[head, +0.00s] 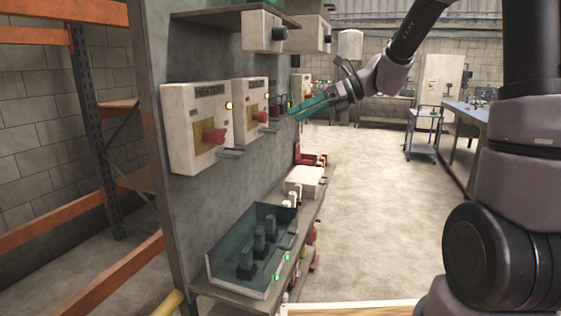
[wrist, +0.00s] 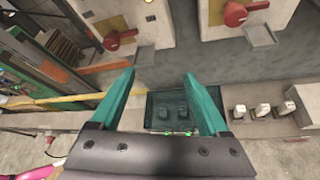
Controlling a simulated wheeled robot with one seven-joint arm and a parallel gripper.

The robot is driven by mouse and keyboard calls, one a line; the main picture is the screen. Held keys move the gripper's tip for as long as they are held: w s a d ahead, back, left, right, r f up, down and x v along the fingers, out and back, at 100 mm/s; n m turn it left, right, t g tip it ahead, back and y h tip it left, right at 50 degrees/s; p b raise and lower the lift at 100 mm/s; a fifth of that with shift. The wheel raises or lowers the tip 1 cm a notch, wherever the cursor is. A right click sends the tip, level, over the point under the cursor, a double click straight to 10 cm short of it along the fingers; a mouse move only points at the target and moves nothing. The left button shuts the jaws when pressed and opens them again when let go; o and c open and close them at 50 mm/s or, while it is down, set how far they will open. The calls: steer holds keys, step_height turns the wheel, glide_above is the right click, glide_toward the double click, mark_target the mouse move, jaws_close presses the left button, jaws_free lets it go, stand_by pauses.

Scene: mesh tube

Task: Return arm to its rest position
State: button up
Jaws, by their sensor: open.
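My gripper (head: 309,107) is in the upper middle of the head view, in front of the panel wall and just right of the second switch box. Its teal fingers are apart with nothing between them. In the wrist view my gripper (wrist: 165,97) shows both fingers spread, pointing toward the panel and the shelf below it. My arm comes in from the right side of the head view, raised and bent.
Two switch boxes with red handles, the left box (head: 197,128) and right box (head: 250,110), stick out from the panel. A tray (head: 222,283) with dark pieces sits on the low shelf. A blue table (head: 466,122) and a cart (head: 424,135) stand behind. The floor (head: 380,200) between is clear.

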steer(key=s+d+r+n+t+h, duration=0.2)
steer(key=s+d+n+h, duration=0.3)
steer(key=s+d+n, duration=0.4)
steer(key=s+d+r+n+t+h, duration=0.2)
steer(key=s+d+n+h, duration=0.3)
steer(key=s+d+n, duration=0.4)
steer(key=shift+s+d+n+t+h, duration=0.35)
steer(key=shift+s+n+t, duration=0.35)
steer(key=shift+n, duration=0.4)
